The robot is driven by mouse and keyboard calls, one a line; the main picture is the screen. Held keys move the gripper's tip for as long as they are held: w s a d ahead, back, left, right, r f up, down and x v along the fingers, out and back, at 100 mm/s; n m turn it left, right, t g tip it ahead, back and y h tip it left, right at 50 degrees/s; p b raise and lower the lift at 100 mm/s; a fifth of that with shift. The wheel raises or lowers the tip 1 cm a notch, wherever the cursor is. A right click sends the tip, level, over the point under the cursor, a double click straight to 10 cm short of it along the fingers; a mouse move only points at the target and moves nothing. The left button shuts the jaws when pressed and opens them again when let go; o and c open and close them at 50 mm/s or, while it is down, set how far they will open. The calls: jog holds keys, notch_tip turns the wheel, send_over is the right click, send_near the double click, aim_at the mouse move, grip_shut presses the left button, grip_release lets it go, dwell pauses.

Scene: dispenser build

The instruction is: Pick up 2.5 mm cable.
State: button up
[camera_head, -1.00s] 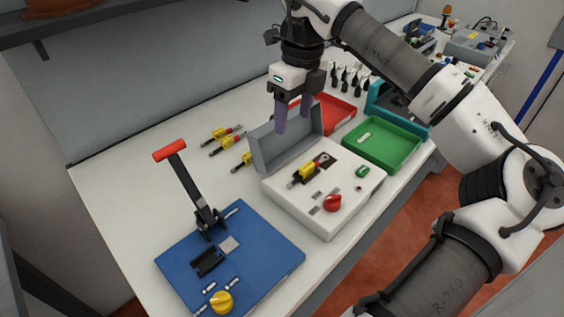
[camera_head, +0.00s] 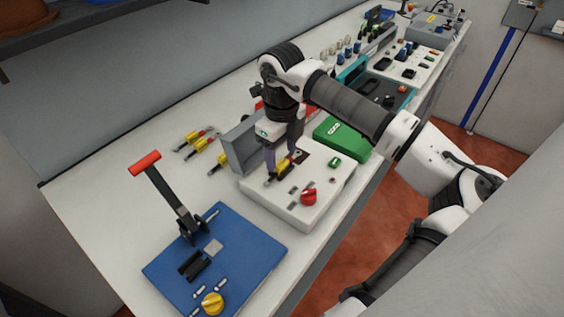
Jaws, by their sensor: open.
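A yellow cable piece with dark and metallic ends (camera_head: 283,166) lies on top of the white box (camera_head: 262,200). My gripper (camera_head: 281,164) is open and points down at it, with its purple fingers low on either side. The fingers hide part of the piece, and I cannot tell whether they touch it. No size marking is readable.
The grey panel (camera_head: 240,150) stands at the white box's back-left edge, close to my gripper. A red knob (camera_head: 308,197) is on the box. The blue plate (camera_head: 240,240) carries a red-handled lever (camera_head: 170,190). A green container (camera_head: 343,138) stands to the right.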

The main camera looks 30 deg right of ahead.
aim_at(284, 165)
jog(key=shift+f, duration=1.25)
jog(key=c, duration=1.2)
jog(key=shift+o, duration=0.2)
